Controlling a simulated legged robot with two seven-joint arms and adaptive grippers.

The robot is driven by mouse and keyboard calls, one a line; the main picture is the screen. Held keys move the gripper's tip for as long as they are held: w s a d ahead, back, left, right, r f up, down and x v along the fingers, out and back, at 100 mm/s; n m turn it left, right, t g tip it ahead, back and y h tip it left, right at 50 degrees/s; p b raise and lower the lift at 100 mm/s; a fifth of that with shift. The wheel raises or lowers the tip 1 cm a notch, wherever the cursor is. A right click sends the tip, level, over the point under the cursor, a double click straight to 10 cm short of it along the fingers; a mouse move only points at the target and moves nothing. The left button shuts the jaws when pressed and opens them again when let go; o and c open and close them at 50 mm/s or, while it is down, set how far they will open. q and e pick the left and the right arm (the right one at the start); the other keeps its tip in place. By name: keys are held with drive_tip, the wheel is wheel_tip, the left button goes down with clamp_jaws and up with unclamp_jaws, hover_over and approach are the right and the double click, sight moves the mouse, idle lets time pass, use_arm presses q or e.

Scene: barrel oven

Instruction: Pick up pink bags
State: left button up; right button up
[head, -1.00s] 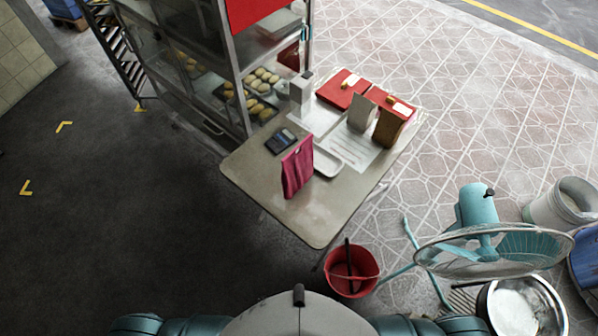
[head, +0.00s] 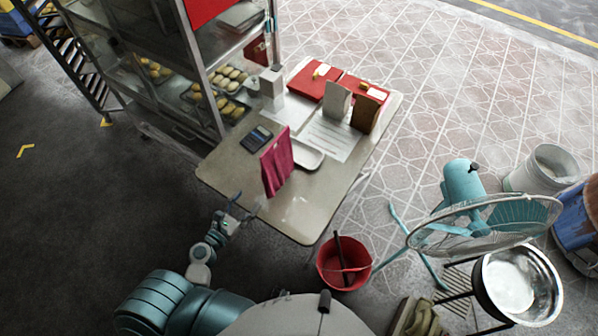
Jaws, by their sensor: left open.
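One pink bag (head: 277,163) stands upright on the small table (head: 308,219), near the table's front left part. My left gripper (head: 243,207) is open and empty, just off the table's front left edge. It is below and to the left of the pink bag in the head view and apart from it. My right gripper does not show.
On the table are a calculator (head: 257,138), a white tray (head: 306,155), red boxes (head: 314,80) and a brown bag (head: 366,112). A glass cabinet with bread (head: 215,95) stands behind left. A red bucket (head: 343,262) and a teal fan (head: 463,187) stand at right.

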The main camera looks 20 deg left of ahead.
sight(269, 171)
use_arm(q)
drive_tip(key=shift+n+t, duration=0.3)
drive_tip(key=shift+n, duration=0.1)
drive_tip(key=x, duration=0.4)
drive_tip(key=r+p+x, duration=0.1)
drive_tip(key=x, duration=0.3)
drive_tip(key=r+p+x, duration=0.1)
drive_tip(key=x, duration=0.3)
drive_tip(key=shift+s+d+r, duration=0.1)
drive_tip(key=shift+d+r, duration=0.1)
drive_tip(key=p+x, duration=0.1)
drive_tip(key=x, duration=0.5)
drive_tip(key=shift+a+f, duration=0.15)
drive_tip(key=shift+a, duration=0.05)
clamp_jaws()
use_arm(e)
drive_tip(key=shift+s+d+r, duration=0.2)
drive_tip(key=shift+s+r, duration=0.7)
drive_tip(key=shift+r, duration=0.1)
